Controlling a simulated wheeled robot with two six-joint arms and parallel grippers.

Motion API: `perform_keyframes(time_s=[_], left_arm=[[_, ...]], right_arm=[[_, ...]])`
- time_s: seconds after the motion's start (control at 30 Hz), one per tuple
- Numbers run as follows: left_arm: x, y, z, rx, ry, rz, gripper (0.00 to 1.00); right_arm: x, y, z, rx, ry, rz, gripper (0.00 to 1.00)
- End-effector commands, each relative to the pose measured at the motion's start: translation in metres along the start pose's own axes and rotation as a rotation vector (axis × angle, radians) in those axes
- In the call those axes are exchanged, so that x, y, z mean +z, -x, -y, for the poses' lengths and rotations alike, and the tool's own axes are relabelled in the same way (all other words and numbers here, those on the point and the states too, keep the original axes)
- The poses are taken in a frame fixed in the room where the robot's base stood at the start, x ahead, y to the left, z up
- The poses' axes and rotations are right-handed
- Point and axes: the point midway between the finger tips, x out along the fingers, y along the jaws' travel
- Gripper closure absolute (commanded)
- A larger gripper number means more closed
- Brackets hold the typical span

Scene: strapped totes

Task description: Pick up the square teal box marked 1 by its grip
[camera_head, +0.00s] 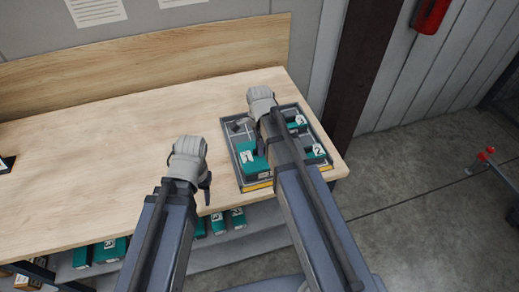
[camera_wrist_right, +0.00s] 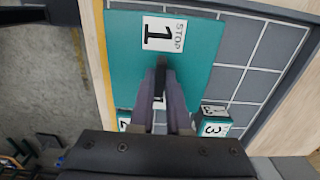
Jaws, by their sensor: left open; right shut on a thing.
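The square teal box marked 1 (camera_head: 248,163) is at the left part of the dark grey tray (camera_head: 325,151) on the workbench. I cannot tell whether the box is clear of the tray floor. My left gripper (camera_head: 207,190) is open and empty above the bench's front edge, left of the tray.
Smaller teal boxes marked 3 (camera_head: 297,123) and 2 (camera_head: 316,152) stand in the tray's right part, close to my right arm. More teal boxes (camera_head: 218,223) lie on a lower shelf.

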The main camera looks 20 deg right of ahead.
Motion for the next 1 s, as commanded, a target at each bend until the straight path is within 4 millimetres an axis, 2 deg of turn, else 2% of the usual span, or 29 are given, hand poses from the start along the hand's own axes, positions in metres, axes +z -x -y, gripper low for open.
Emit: perform_keyframes(time_s=[0.27,0.63,0.8,1.0], left_arm=[[0.002,0.032,0.003,0.000,-0.001,0.000,0.50],[0.005,0.086,0.008,0.001,0.001,0.000,0.50],[0.006,0.096,0.009,0.001,0.005,0.000,0.50],[0.005,0.092,0.009,0.001,0.005,0.000,0.50]], right_arm=[[0.000,0.032,0.000,0.000,0.000,0.000,1.00],[0.000,0.086,0.000,0.000,0.000,0.000,1.00],[0.000,0.097,0.000,0.000,0.000,0.000,1.00],[0.000,0.092,0.000,0.000,0.000,0.000,1.00]])
